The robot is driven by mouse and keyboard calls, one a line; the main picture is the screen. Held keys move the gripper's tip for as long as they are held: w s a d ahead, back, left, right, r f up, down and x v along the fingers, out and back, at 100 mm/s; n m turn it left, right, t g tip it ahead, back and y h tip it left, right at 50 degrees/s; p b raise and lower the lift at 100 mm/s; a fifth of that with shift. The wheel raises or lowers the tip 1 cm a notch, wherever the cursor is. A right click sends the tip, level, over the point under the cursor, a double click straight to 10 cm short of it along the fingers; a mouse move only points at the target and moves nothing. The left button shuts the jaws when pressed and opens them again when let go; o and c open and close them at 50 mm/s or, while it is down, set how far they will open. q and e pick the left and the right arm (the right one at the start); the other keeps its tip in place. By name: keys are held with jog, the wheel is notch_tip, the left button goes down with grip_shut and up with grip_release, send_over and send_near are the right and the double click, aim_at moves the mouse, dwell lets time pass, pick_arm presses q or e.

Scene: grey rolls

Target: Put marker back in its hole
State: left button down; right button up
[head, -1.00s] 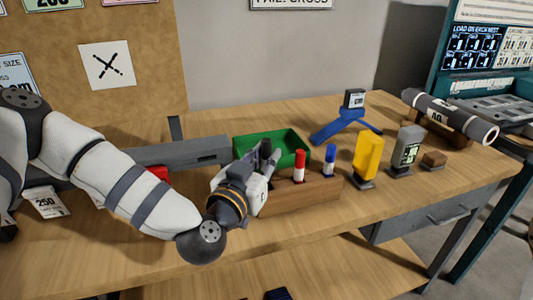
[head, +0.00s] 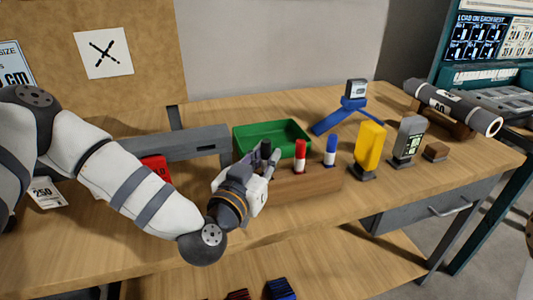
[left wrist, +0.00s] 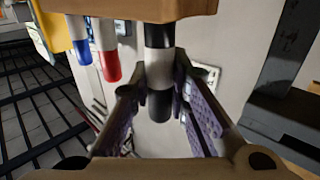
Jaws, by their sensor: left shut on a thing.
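The black marker (head: 265,148), with a white band, stands upright between the fingers of my left gripper (head: 265,160), which is shut on it. It also shows in the left wrist view (left wrist: 159,70), where the picture is upside down. There its lower black end meets the edge of the wooden block (head: 310,188); I cannot tell whether it is inside a hole, and the hole is hidden. The red marker (head: 300,154) and the blue marker (head: 330,151) stand upright in the block, right of the gripper. My right gripper is not in view.
A green tray (head: 245,139) lies behind the block. A yellow item (head: 370,147) and a grey device (head: 408,140) stand to the right. A blue stand (head: 353,113) and a grey roll on a wooden cradle (head: 452,106) are farther back.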

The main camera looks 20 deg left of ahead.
pick_arm(q)
jog(key=shift+f, duration=0.7)
jog(key=c, duration=1.4)
grip_release()
jog(key=shift+r, duration=0.1)
jog(key=shift+c, duration=0.2)
jog(key=shift+s, duration=0.1)
jog(key=s+a, duration=0.1)
jog(key=s, duration=0.6)
jog(key=shift+s, duration=0.15)
